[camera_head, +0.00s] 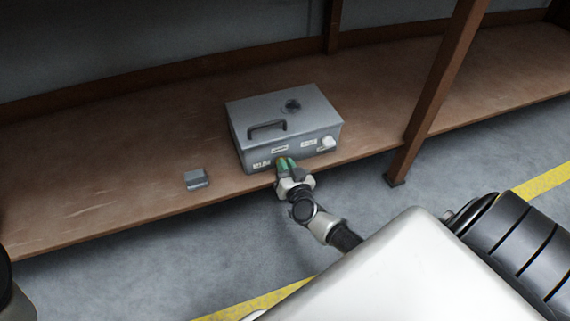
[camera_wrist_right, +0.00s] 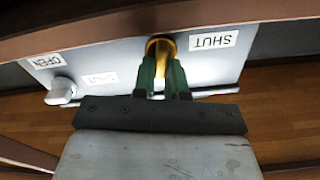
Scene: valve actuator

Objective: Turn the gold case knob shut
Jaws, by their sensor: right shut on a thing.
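The grey case (camera_head: 283,125) sits on the wooden shelf, its labelled front face towards me. My right gripper (camera_head: 286,165) reaches the left part of that front face. In the right wrist view its green fingers (camera_wrist_right: 164,80) are shut on the gold knob (camera_wrist_right: 160,46), which shows between and beyond the fingertips. A SHUT label (camera_wrist_right: 213,40) is beside the gold knob. A white knob (camera_head: 327,143) is at the right end of the front; it also shows in the right wrist view (camera_wrist_right: 62,91), near OPEN and SHUT labels. My left gripper is not in view.
A small grey block (camera_head: 196,178) lies on the shelf (camera_head: 110,170) left of the case. A brown post (camera_head: 440,90) stands to the right. The case top has a dark handle (camera_head: 267,129) and a round dark fitting (camera_head: 292,105).

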